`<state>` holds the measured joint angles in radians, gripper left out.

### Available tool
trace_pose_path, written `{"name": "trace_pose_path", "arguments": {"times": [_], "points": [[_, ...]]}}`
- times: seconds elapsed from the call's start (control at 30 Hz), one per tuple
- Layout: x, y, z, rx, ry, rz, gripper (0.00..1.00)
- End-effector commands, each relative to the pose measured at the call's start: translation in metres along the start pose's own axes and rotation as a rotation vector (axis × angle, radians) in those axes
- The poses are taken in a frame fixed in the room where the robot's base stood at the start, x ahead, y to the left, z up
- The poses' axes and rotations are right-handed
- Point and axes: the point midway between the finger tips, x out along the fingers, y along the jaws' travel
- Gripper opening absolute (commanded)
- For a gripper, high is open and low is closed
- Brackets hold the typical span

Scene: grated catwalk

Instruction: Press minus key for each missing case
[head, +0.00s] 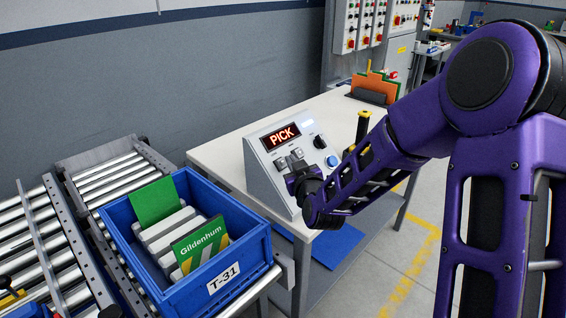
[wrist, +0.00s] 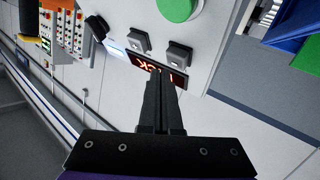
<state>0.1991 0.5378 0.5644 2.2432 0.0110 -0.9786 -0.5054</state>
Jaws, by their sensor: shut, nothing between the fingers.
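A grey sloped console (head: 262,175) stands on a white table, its display (head: 283,136) reading "PICK". Two small square grey keys (head: 296,152) sit below the display. In the wrist view they are a left key (wrist: 139,41) and a right key (wrist: 178,56); I cannot read their markings. My gripper (head: 292,172) is shut and empty, close to the console face. In the wrist view its fingertips (wrist: 162,74) overlap the display, near the keys; contact is unclear. A blue tote (head: 240,272) marked T-31 holds a row of several cases (head: 168,228), including a green Gildenhum case (head: 199,244) in front.
The console also has a black knob (head: 319,142), a blue button (head: 332,161) and a green round button (wrist: 178,8). A roller conveyor (head: 35,240) lies left of the tote.

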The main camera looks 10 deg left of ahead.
Motion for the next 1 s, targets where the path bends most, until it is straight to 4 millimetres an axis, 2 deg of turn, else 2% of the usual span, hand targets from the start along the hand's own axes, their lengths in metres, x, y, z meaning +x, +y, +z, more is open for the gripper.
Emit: {"name": "trace_pose_path", "arguments": {"times": [0.43,1.0], "points": [[-0.03,0.022,-0.023,-0.001,0.0,0.002,0.0],[-0.033,0.024,-0.024,0.0,0.0,0.001,0.0]]}}
